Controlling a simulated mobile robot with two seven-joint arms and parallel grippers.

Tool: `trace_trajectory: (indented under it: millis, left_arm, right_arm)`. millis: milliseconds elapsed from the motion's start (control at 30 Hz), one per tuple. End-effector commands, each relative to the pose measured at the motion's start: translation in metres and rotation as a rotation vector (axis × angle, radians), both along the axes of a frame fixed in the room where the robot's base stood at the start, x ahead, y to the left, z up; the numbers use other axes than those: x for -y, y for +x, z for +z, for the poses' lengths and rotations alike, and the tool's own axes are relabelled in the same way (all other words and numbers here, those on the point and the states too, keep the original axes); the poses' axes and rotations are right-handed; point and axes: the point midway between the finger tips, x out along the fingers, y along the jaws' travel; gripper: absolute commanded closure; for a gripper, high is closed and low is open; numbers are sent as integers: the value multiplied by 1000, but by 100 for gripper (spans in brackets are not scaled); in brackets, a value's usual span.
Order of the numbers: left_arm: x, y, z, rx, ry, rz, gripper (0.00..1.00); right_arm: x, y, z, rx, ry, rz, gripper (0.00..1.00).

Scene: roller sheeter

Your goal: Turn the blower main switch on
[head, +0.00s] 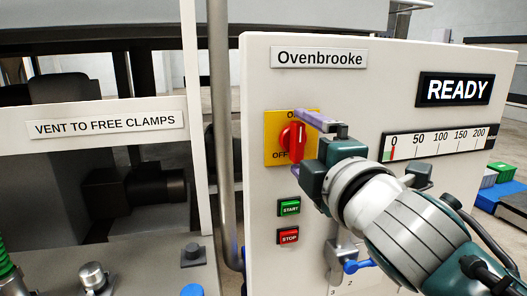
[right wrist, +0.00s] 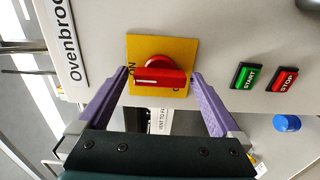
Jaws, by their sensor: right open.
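The blower main switch is a red rotary knob (head: 293,136) on a yellow plate (head: 271,139) marked ON at the top and OFF at lower left. Its handle stands upright in the head view. In the right wrist view the knob (right wrist: 160,77) lies along the picture, its white mark at the ON end. My right gripper (head: 296,143) is open, with one purple finger above the knob and one below. In the right wrist view its fingers (right wrist: 159,80) flank the knob; I cannot tell whether they touch it. The finger partly covers the ON label in the head view. My left gripper is not in view.
Below the switch are a green START button (head: 289,207) and a red STOP button (head: 288,236). A blue-handled lever (head: 360,265) sits lower on the panel. The display (head: 455,90) reads READY, above a gauge (head: 440,141). A grey vertical pipe (head: 221,150) stands left of the panel.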

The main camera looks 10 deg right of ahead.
Motion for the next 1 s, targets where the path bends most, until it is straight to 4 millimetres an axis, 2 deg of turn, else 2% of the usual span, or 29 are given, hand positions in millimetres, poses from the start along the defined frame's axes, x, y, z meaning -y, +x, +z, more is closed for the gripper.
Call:
trace_trajectory:
  millis: [500,700,1000]
  left_arm:
    - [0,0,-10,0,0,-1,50]
    - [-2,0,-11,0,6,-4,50]
    - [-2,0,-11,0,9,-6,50]
  right_arm:
    - [2,-83,-2,-2,1,2,0]
    - [3,-95,0,0,1,2,0]
    - [3,-95,0,1,1,1,0]
